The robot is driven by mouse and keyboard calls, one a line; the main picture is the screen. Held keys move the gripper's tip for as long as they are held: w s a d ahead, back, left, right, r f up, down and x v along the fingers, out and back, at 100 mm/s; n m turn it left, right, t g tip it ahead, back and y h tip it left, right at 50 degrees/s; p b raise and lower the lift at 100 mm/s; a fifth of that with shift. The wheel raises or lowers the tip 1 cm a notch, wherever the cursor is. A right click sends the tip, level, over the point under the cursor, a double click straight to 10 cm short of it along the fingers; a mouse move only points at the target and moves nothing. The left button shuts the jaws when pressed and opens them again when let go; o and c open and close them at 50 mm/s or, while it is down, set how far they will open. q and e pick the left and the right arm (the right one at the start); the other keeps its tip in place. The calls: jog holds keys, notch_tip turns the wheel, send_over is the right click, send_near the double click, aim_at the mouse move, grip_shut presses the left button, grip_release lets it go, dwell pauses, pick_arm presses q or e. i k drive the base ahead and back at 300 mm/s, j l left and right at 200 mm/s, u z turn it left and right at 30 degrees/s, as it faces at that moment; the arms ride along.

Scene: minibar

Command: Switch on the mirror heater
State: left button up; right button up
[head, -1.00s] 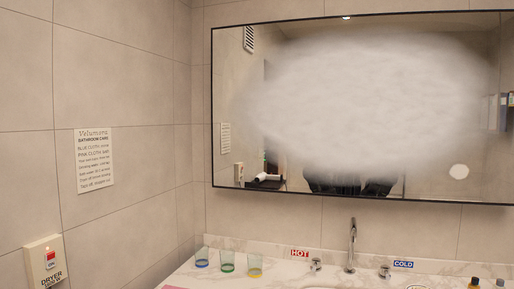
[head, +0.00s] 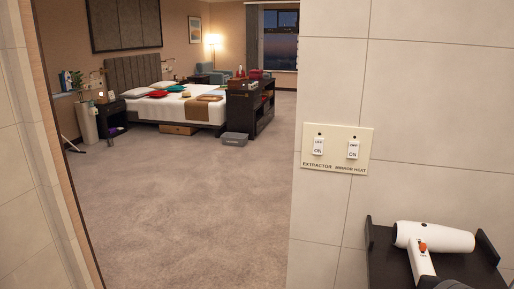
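A cream switch plate (head: 335,149) is fixed on the tiled wall right of the doorway. It carries two white rocker switches. The left one is the extractor switch (head: 318,146), labelled EXTRACTOR. The right one is the mirror heater switch (head: 353,149), labelled MIRROR HEAT. Both rockers have an ON marking at the lower part; I cannot tell for sure which way each is set. A small dark dot sits above each rocker. The mirror is out of view now. Neither of my grippers is in view.
A white hair dryer (head: 436,239) with an orange button lies on a dark shelf (head: 392,262) at the lower right, below the plate. Left of the wall, an open doorway leads onto clear carpet (head: 190,210), with a bed (head: 185,108) beyond.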

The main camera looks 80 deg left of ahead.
aim_at(352, 146)
jog(key=k+u, duration=0.15)
jog(key=u, duration=1.95)
jog(key=i, duration=0.05)
